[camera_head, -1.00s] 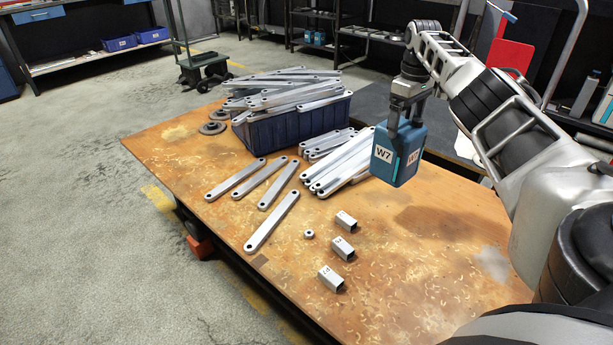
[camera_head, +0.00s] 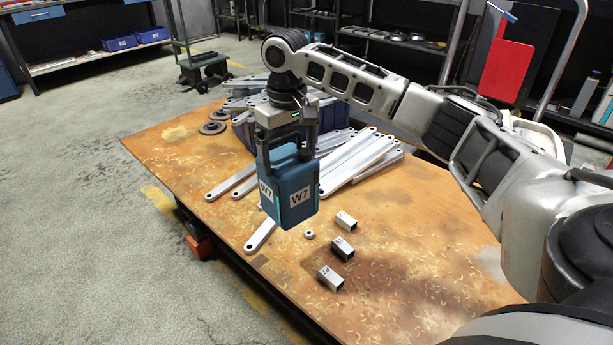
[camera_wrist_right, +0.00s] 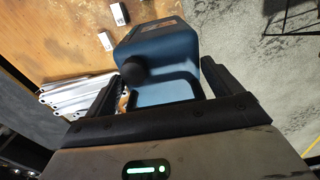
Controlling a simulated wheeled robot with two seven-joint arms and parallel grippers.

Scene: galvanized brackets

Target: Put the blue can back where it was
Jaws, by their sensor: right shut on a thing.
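The blue can (camera_head: 290,190), marked W7 on two sides, hangs upright in my right gripper (camera_head: 284,148), above the table in the head view. The can also shows in the right wrist view (camera_wrist_right: 160,55), between the fingers of the right gripper (camera_wrist_right: 158,85), with its dark round cap toward the camera. The right gripper is shut on the can's upper part. The wooden table (camera_head: 400,270) lies below, and the can hides some of the metal bars on it. My left gripper is not in view.
Metal bars (camera_head: 360,158) lie in a pile behind and right of the can. A dark blue crate (camera_head: 331,116) full of bars stands behind the arm. Small square tubes (camera_head: 331,278) and a ring (camera_head: 309,234) lie in front. The table's right front is clear.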

